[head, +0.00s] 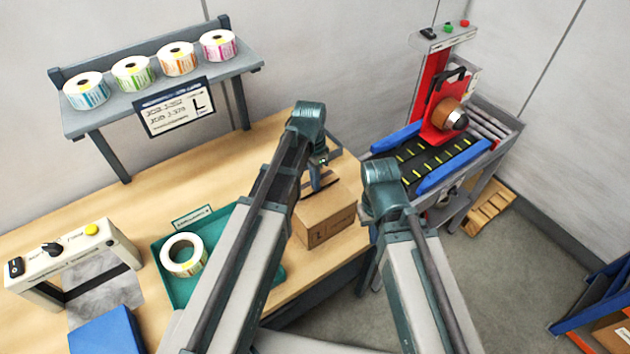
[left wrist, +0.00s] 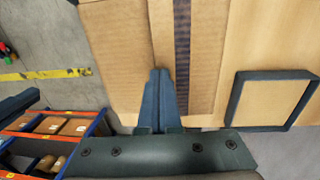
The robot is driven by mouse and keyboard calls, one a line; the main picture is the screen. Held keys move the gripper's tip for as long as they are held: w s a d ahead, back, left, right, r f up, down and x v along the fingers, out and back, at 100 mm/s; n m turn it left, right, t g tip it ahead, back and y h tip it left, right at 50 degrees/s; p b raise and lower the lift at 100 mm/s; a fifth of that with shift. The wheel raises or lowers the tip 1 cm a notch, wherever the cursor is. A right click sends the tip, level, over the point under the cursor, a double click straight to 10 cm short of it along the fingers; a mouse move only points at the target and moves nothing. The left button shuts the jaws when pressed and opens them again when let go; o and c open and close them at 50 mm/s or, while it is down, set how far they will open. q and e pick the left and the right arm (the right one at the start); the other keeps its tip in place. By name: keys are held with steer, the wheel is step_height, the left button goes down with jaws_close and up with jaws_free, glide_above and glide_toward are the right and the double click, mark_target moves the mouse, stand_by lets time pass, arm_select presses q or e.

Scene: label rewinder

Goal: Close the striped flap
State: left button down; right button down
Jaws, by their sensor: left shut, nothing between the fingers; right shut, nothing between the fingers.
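A brown cardboard box (head: 325,218) stands on the table near its right edge. In the left wrist view its top shows a plain cardboard panel (left wrist: 122,50) on the left and a flap with a dark stripe (left wrist: 203,60) on the right. A narrow lighter strip runs between them. I cannot tell how far the striped flap is tilted. My left gripper (head: 316,184) is shut and empty, pointing down over the box top. In the wrist view its fingers (left wrist: 160,75) lie over the strip, left of the stripe; contact is unclear. My right gripper is hidden behind its own arm.
A teal tray (head: 172,296) with a label roll (head: 184,254) is left of my left arm. A shelf (head: 160,92) with several label rolls stands at the back. A conveyor with a red machine (head: 437,110) is right. A black frame (left wrist: 232,100) lies beside the box.

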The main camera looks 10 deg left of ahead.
arm_select(q)
steer(key=shift+s+d+f+t+y+b, duration=0.1)
steer(key=shift+s+f+t+y+b, duration=0.05)
steer(key=shift+f+b, duration=0.3)
steer(key=shift+s+d+f+t+y+b, duration=0.1)
steer(key=shift+s+f+t+y+b, duration=0.05)
steer(key=shift+f+b, duration=0.2)
steer(key=shift+s+t, duration=0.3)
steer(key=shift+s, duration=0.1)
steer(key=shift+w+r+p, duration=0.35)
steer(key=shift+r+p, duration=0.05)
steer(key=shift+p, duration=0.05)
steer(key=shift+w+r, duration=0.1)
steer(key=shift+r, duration=0.15)
steer(key=shift+p, duration=0.35)
